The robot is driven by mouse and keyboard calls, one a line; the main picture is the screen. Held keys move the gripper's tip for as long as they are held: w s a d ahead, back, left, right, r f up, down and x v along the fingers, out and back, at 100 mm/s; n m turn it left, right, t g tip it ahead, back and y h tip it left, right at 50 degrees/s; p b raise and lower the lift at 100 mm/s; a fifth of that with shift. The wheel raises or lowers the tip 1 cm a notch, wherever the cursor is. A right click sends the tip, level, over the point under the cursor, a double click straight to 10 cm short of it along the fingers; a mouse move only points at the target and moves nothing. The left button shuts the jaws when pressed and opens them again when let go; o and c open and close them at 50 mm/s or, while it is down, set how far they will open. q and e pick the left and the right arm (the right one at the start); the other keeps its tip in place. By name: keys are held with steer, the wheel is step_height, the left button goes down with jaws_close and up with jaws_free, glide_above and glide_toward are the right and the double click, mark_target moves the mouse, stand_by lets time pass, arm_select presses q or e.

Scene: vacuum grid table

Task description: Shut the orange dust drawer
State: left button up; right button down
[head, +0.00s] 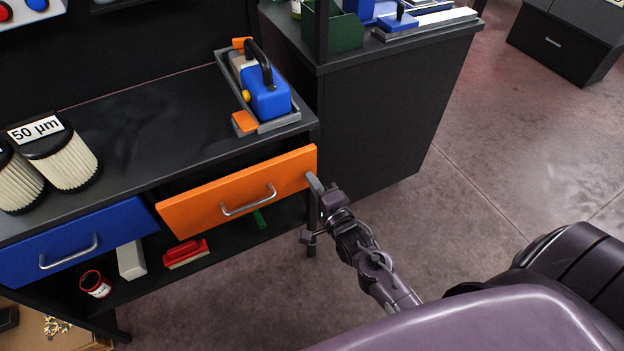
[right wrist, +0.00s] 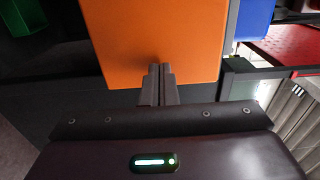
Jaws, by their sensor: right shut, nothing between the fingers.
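The orange dust drawer (head: 240,193) stands partly open under the bench top, with a dark gap showing above its front panel. A curved metal handle (head: 249,200) is on its front. My right gripper (head: 312,181) is at the right end of the drawer front, with its fingers shut and empty. In the right wrist view the shut fingertips (right wrist: 161,69) overlap the lower part of the orange front (right wrist: 155,35); they look touching or very close. My left gripper is not in view.
A blue drawer (head: 75,245) sits left of the orange one. A blue handheld vacuum (head: 266,92) rests in a grey tray on the bench. Filters (head: 62,160) stand at the left. A lower shelf holds a red brush (head: 186,253).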

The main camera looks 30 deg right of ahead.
mark_target(306, 170)
steer(key=shift+w, duration=0.35)
steer(key=shift+w, duration=0.15)
steer(key=w+b, duration=0.1)
steer(key=w, duration=0.4)
steer(key=shift+w+a+f, duration=0.1)
steer(key=shift+w, duration=0.25)
steer(key=shift+r, duration=0.4)
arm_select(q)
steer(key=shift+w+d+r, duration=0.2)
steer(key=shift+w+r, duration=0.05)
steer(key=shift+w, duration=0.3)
